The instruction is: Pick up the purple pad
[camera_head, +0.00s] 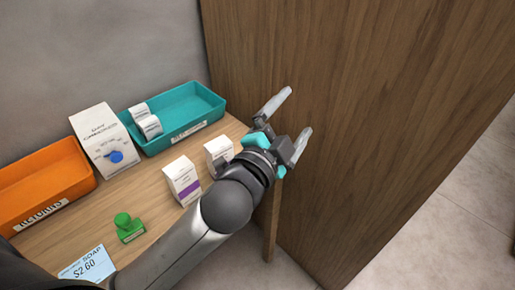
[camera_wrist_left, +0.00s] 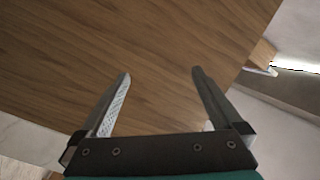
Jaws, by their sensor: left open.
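No purple pad that I can make out shows in either view. The only purple I see is a band on a white box (camera_head: 182,181) on the wooden counter (camera_head: 165,225). My left gripper (camera_head: 299,110) is open and empty, past the counter's right end and in front of a large wooden panel (camera_head: 370,90). My right gripper is not in view.
A teal tray (camera_head: 212,97) with white rolls, an orange tray (camera_head: 82,165) labelled returns, and a white box with a blue dot (camera_head: 104,135) stand along the back. A green stamp (camera_head: 130,228), a soap price card (camera_head: 88,266) and another small white box (camera_head: 216,150) are on the counter.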

